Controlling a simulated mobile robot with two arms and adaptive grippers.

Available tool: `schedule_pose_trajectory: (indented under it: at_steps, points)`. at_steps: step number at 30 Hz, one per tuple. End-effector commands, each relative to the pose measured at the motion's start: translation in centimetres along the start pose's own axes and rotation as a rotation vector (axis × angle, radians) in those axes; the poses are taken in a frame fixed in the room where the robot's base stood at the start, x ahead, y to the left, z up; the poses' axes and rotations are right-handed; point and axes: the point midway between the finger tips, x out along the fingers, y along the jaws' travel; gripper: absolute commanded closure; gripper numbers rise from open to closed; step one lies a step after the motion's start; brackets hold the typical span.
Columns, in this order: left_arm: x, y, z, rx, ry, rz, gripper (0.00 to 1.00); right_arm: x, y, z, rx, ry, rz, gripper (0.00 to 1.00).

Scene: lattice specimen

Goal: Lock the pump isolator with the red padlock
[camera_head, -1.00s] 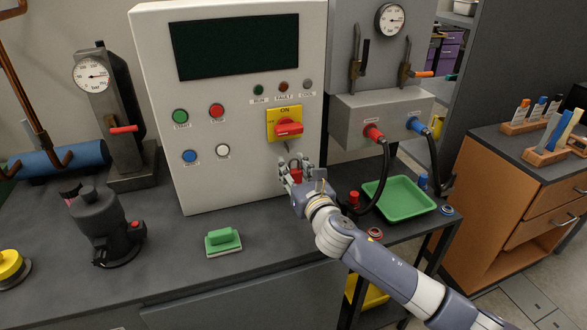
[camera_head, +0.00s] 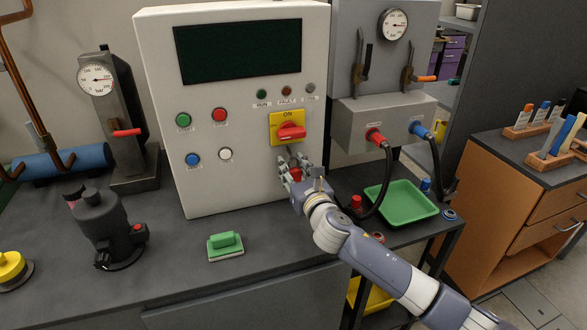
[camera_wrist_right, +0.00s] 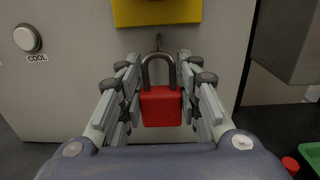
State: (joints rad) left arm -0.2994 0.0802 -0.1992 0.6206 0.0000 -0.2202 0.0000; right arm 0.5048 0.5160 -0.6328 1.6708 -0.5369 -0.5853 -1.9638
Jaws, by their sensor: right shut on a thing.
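The pump isolator is a red rotary handle (camera_head: 291,131) on a yellow plate (camera_head: 276,138) marked ON, on the white panel's front. The plate's lower part shows in the right wrist view (camera_wrist_right: 158,12). My right gripper (camera_head: 296,168) is just below the isolator, close to the panel. It is shut on the red padlock (camera_wrist_right: 160,107), which is upright with its grey shackle (camera_wrist_right: 158,70) on top. My left gripper is not in view.
The white panel (camera_head: 250,108) stands on the dark bench. A green tray (camera_head: 402,203) and hoses are to the right of my arm. A green-handled block (camera_head: 226,245) and a dark pump (camera_head: 108,232) are at left front. Bare bench lies between them.

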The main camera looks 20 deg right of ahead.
Motion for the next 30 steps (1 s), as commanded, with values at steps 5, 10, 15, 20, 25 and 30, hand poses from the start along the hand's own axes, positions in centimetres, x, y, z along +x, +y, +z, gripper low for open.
schedule_pose_trajectory:
  at_steps: [5, 10, 15, 20, 25, 30]
  points:
    - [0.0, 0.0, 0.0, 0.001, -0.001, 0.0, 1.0, 0.0, 0.0, 0.0, 0.0, -0.001, 0.0, 0.89]
    - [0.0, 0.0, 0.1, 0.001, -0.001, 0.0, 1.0, 0.4, 0.0, 0.0, 0.0, -0.001, 0.0, 0.89]
    - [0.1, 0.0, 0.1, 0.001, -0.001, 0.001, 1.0, 0.9, 0.0, 0.0, 0.0, 0.0, -0.001, 0.89]
    - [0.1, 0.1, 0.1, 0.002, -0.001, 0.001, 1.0, 1.4, 0.0, 0.0, 0.0, -0.001, 0.0, 0.89]
    - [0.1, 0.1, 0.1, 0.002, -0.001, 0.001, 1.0, 1.5, 0.0, 0.0, 0.0, 0.0, 0.0, 0.89]
    - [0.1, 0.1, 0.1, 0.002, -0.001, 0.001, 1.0, 1.7, 0.0, 0.0, 0.0, 0.0, 0.0, 0.89]
